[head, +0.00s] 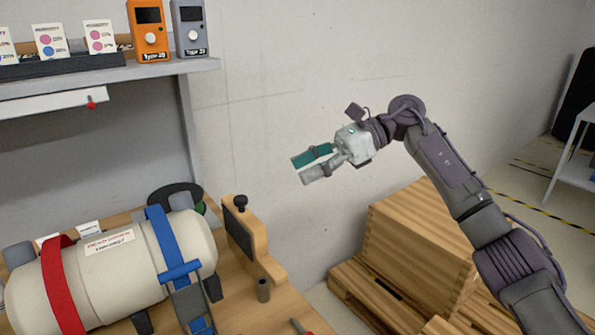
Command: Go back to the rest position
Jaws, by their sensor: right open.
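My right gripper (301,171) is raised in the air in front of the grey wall, with its arm coming in from the lower right. Its two fingers point left, one with a green face, and they are open with nothing seen between them. It is apart from the workbench (248,292) and above it, to the right of the shelf. My left gripper is not in view.
A cream cylinder (120,262) with red and blue straps lies on the bench at the lower left. A shelf (120,76) above holds an orange meter (148,32), a grey meter (189,28) and cards. Wooden crates (415,245) stand below my right arm.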

